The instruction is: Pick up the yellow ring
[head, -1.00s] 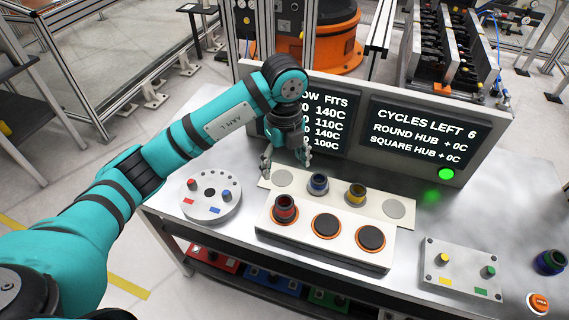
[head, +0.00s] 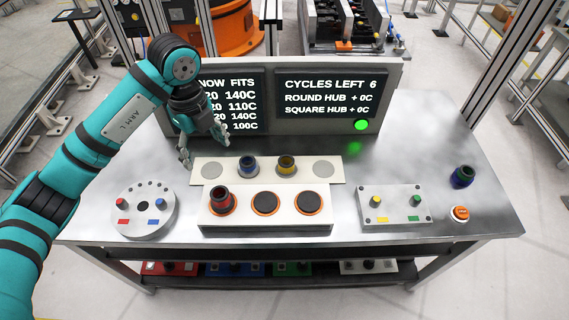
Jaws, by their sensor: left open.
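The yellow ring (head: 287,165), dark inside with a yellow outside, sits on a white plate (head: 266,178) at the back of the bench. A blue ring (head: 249,166) sits on the same plate, just left of it. My left gripper (head: 204,151) is open and empty. It hangs fingers down above the left end of the plate, left of the blue ring and apart from the yellow ring. My right gripper is not in view.
In front stands a white block (head: 250,226) with a red ring (head: 222,198) on its left station. A round grey fixture (head: 145,222) is at left, a grey pegged block (head: 374,217) at right. A dark blue-green ring (head: 462,177) and orange button (head: 460,213) are far right. A display panel (head: 390,88) rises behind.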

